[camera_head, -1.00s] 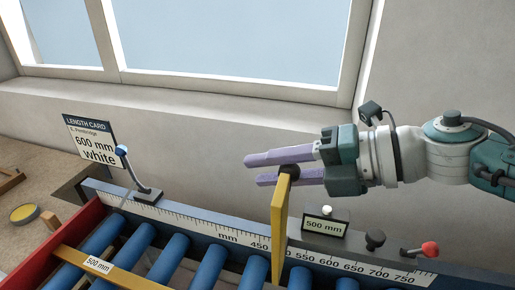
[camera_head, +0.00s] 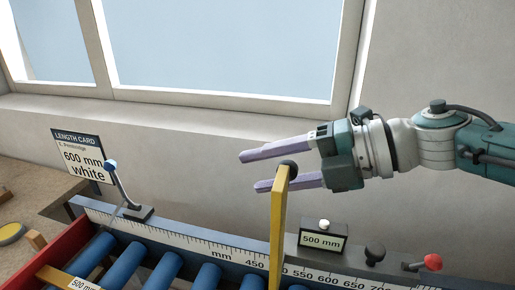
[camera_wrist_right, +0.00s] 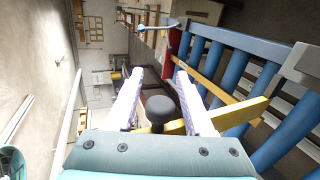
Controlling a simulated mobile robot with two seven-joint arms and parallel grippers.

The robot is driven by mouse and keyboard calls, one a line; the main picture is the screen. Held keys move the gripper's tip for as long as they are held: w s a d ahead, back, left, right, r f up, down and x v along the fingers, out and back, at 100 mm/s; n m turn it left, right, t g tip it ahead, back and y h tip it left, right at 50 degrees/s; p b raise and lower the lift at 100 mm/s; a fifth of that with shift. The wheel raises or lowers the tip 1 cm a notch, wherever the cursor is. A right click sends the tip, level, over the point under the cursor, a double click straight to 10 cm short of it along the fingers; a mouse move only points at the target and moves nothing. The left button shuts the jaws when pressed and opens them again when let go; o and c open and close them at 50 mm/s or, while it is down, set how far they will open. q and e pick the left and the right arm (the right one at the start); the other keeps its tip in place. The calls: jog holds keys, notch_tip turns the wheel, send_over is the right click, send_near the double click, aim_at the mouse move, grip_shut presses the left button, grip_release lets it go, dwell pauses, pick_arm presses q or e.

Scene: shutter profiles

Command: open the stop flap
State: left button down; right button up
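The yellow stop flap (camera_head: 278,225) stands upright across the roller track at the scale, with a black knob (camera_head: 288,167) at its top. My right gripper (camera_head: 252,171) reaches in from the right with its two lilac fingers apart, at the height of the knob. In the right wrist view the knob (camera_wrist_right: 160,109) lies between the open fingers (camera_wrist_right: 158,72), with a visible gap to each side. The yellow flap (camera_wrist_right: 238,114) runs off to the right there, partly behind one finger. My left gripper is in neither view.
A display (camera_head: 323,240) reads 500 mm, beside a black knob (camera_head: 375,252) and a red-knobbed lever (camera_head: 432,262). A blue-knobbed lever (camera_head: 120,185) and a length card (camera_head: 80,155) reading 600 mm white stand at the left. Blue rollers (camera_head: 163,272) lie below.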

jog(key=shift+o, duration=0.4)
jog(key=shift+d, duration=0.1)
jog(key=b+v, duration=0.1)
jog(key=v, duration=0.8)
jog(key=shift+s+d+r+b, duration=0.2)
jog(key=shift+d+b, duration=0.1)
jog(key=shift+b, duration=0.1)
